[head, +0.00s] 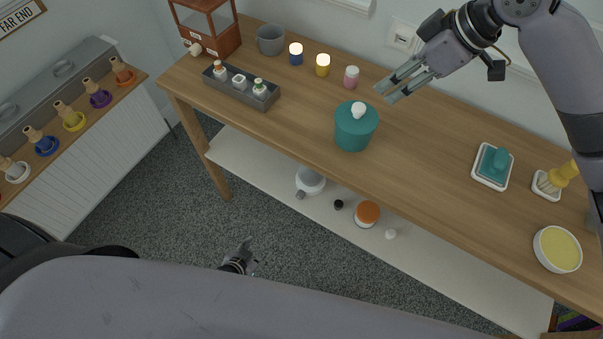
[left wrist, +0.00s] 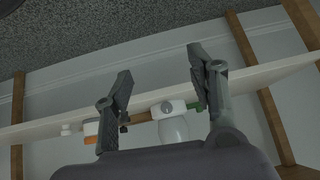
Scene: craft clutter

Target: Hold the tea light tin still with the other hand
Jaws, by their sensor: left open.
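No thing can be surely told as the tea light tin. My left gripper (head: 240,262) is low in front of the table, over the floor. In the left wrist view its fingers (left wrist: 157,90) are open and empty, facing the lower shelf.
A teal lidded jar (head: 353,132) stands mid-table. A grey caddy (head: 265,101) and grey pot (head: 271,40) are left; a teal block on a tray (head: 479,180) and yellow bowl (head: 557,250) are right. The lower shelf (head: 265,168) holds a white pot (head: 311,179) and orange-topped jar (head: 367,214).

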